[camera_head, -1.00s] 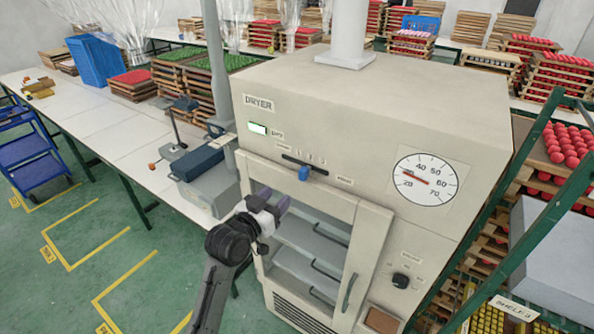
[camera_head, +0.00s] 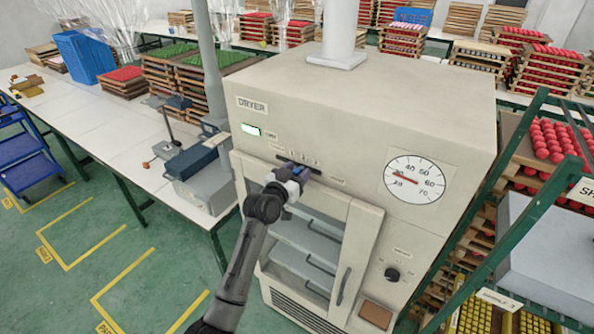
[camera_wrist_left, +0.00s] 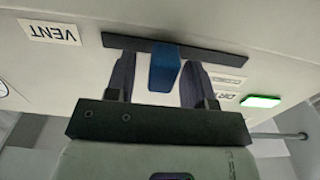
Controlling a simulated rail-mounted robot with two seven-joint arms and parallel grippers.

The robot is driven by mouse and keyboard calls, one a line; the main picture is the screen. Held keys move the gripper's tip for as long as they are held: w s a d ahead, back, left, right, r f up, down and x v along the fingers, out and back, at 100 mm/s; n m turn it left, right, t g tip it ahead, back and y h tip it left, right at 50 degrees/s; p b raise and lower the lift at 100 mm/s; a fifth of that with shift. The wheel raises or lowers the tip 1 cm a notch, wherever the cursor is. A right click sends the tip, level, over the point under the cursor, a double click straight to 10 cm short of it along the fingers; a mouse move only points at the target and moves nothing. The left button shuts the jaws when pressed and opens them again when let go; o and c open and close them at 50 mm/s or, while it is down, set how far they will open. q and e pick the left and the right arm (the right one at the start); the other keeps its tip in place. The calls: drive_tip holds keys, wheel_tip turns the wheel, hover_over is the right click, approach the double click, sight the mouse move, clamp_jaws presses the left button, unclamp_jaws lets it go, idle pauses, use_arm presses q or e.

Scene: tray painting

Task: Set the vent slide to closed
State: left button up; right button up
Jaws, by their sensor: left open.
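The vent slide is a blue knob (camera_wrist_left: 164,68) on a dark horizontal track (camera_wrist_left: 220,57) on the front of the dryer (camera_head: 375,110). The knob sits near the middle of the track. In the wrist view my left gripper (camera_wrist_left: 159,80) is open, with one finger on each side of the knob. The finger at right is close to the knob; the finger at left stands apart from it. In the head view my left gripper (camera_head: 293,174) covers most of the knob and part of the track. My right gripper is not in view.
A VENT label (camera_wrist_left: 49,32) is beside the track. A lit green display (camera_head: 251,129) is up and left of the slide. A round dial (camera_head: 414,180) and a black rotary knob (camera_head: 392,274) are to the right. The glazed dryer door (camera_head: 355,250) is below my gripper.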

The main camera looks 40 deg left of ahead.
use_arm(q)
drive_tip(key=shift+w, duration=0.1)
clamp_jaws()
idle(0.5)
